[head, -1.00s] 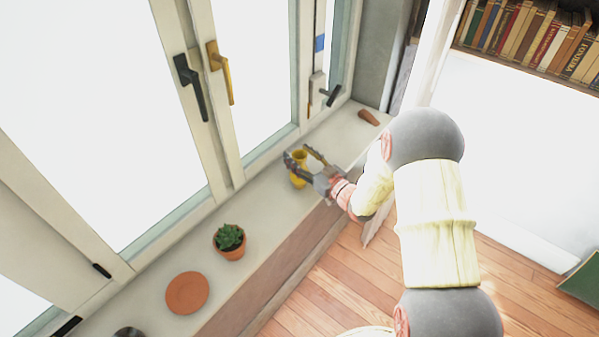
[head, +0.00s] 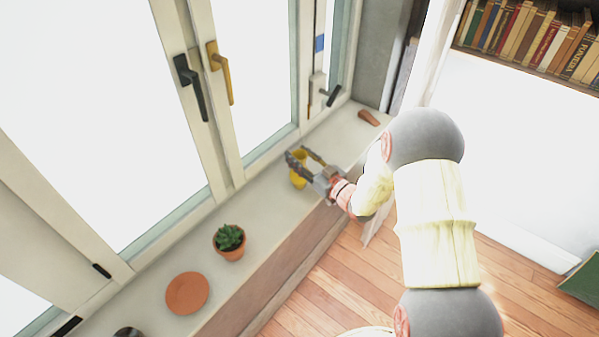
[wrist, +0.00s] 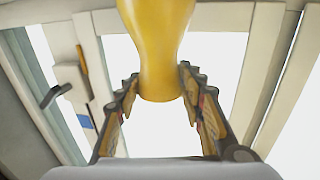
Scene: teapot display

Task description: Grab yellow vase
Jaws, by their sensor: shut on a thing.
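The yellow vase (head: 298,181) stands on the window sill, partly hidden behind my gripper in the head view. In the wrist view the vase (wrist: 158,45) is large at the top middle, between the two fingers. My gripper (head: 305,158) reaches over the sill from the right, with a finger on either side of the vase. In the wrist view my gripper (wrist: 158,85) is shut on the vase, with the fingertips close against its sides. The top of the vase is cut off in that view.
A potted succulent (head: 229,241) and a terracotta saucer (head: 187,293) are on the sill (head: 262,210) to the lower left. A small brown object (head: 369,117) lies at its far right end. Window frames and handles (head: 219,72) rise behind the sill.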

